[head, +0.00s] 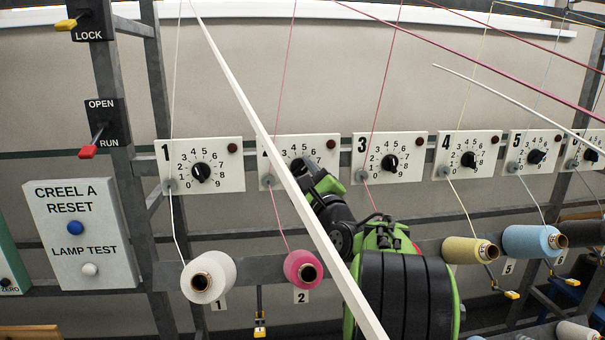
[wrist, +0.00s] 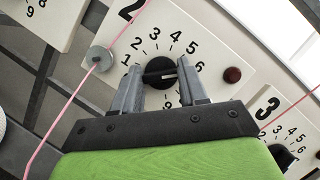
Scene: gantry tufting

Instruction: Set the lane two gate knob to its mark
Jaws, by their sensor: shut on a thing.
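The lane two gate knob (wrist: 160,72) is a black round knob on a white dial plate (wrist: 205,22) marked 2. In the wrist view my gripper (wrist: 161,66) has its two grey fingers on either side of the knob, shut on it. A pale line runs across the knob face, nearly level in that view; I cannot tell which end is the pointer. In the head view my gripper (head: 305,170) covers much of this dial, and a target mark cannot be made out.
Lane one (head: 203,165) and lane three (head: 390,157) dial plates flank it. A pink thread (wrist: 75,95) runs through a grey disc guide (wrist: 99,58) left of the knob. A long white pole (head: 280,160) crosses the head view. Yarn cones, including a pink one (head: 297,262), hang below.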

